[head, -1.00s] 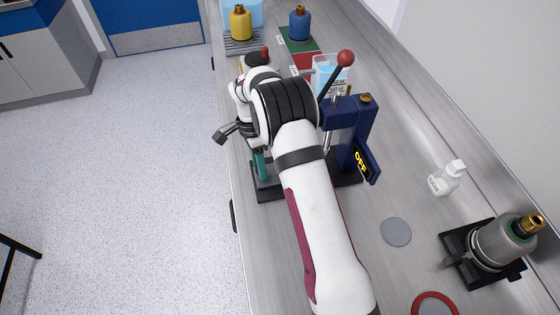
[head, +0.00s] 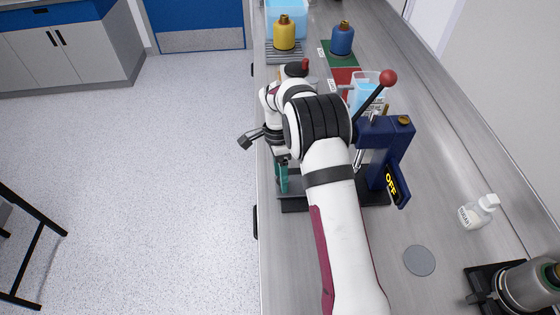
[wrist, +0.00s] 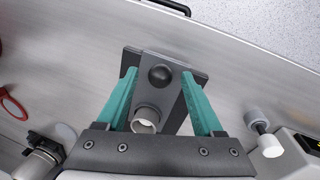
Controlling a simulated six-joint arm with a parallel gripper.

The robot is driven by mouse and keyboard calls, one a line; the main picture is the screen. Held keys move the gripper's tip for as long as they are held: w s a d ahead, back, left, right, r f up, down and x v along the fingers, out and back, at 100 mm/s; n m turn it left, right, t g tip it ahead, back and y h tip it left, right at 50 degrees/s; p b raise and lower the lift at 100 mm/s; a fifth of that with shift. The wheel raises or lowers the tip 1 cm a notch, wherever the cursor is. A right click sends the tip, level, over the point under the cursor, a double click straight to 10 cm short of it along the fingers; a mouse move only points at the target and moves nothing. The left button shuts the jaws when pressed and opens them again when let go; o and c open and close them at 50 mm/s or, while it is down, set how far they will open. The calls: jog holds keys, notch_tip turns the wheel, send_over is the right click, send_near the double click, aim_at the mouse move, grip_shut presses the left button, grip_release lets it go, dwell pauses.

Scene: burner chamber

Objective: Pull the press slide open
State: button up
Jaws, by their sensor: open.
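The dark blue press (head: 384,140) stands on the bench to the right of my arm in the head view, with a red-ball lever and an "OFF" sign. Its slide (wrist: 174,112) shows in the wrist view as a grey plate with a black round knob (wrist: 160,76) near its outer end and a pale ring-like cup (wrist: 146,119) behind. My gripper (wrist: 158,84) is open, its two green fingers on either side of the slide and knob, with gaps visible. In the head view, one green finger (head: 282,177) shows by the press base (head: 295,206); my arm hides most of the slide.
A yellow bottle (head: 284,33), a blue bottle (head: 342,38) and a clear container (head: 366,92) stand at the back. A white bottle (head: 479,212) and a grey disc (head: 419,260) are on the right. The bench edge and open floor lie on the left.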

notch_tip(320, 180, up, 15)
jog(key=w, duration=0.3)
jog(key=shift+a, duration=0.25)
jog(key=s+d+r+n+y, duration=0.1)
jog(key=s+r+n, duration=0.1)
jog(key=s+r, duration=0.35)
jog(key=s+d+r+n, duration=0.2)
jog(key=s+r+n, duration=0.1)
jog(key=s, duration=0.5)
jog(key=s+f+n+t, duration=0.1)
jog(key=s+f+n, duration=0.1)
jog(key=s, duration=0.9)
jog(key=s+f+n+t+y, duration=0.1)
jog(key=s+f+n, duration=0.2)
jog(key=s, duration=0.8)
jog(key=shift+f, duration=0.55)
